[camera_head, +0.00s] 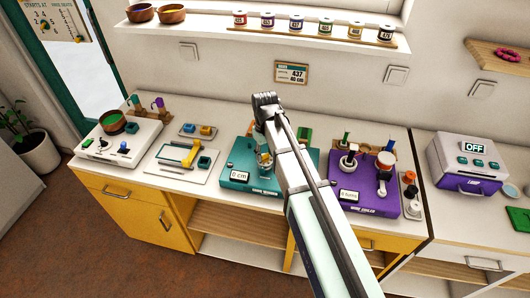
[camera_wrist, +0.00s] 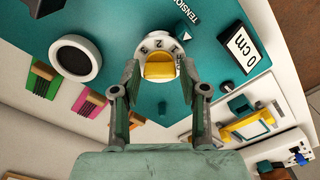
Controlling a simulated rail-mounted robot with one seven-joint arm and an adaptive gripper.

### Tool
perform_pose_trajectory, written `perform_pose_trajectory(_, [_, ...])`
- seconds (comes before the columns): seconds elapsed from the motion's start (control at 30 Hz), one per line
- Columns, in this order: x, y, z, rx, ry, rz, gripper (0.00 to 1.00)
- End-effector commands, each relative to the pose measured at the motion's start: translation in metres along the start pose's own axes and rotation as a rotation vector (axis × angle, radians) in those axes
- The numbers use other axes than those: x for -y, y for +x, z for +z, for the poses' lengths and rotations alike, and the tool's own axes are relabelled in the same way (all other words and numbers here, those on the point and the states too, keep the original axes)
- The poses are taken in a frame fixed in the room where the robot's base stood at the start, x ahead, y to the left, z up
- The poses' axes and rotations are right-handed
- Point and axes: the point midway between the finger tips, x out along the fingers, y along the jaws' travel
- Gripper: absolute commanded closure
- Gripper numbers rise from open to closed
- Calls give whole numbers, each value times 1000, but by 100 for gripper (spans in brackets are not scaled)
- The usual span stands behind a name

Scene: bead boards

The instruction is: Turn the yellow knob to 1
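The yellow knob (camera_wrist: 159,70) sits on a round white dial (camera_wrist: 150,42) with small black numerals, on a teal board (camera_wrist: 110,25) marked "TENSION". I cannot tell for sure which number the knob is set to. My gripper (camera_wrist: 160,78) is open, with one finger on each side of the knob in the wrist view; contact with the knob is not clear.
A shelf of spools (camera_head: 297,24) is above.

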Motion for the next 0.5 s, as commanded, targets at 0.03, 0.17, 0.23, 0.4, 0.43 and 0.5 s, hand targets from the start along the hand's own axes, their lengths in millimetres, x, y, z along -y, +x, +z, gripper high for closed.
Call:
perform_pose_trajectory(0.03, [0, 0, 0, 0, 0, 0, 40])
perform_pose_trajectory(0.17, [0, 0, 0, -1, 1, 0, 40])
perform_pose_trajectory(0.23, [0, 0, 0, -2, 1, 0, 40])
perform_pose_trajectory(0.4, [0, -4, -1, -3, 1, 1, 40])
perform_pose_trajectory(0.43, [0, -6, -1, -3, 1, 1, 40])
perform_pose_trajectory(0.5, [0, -12, -1, -4, 1, 1, 40])
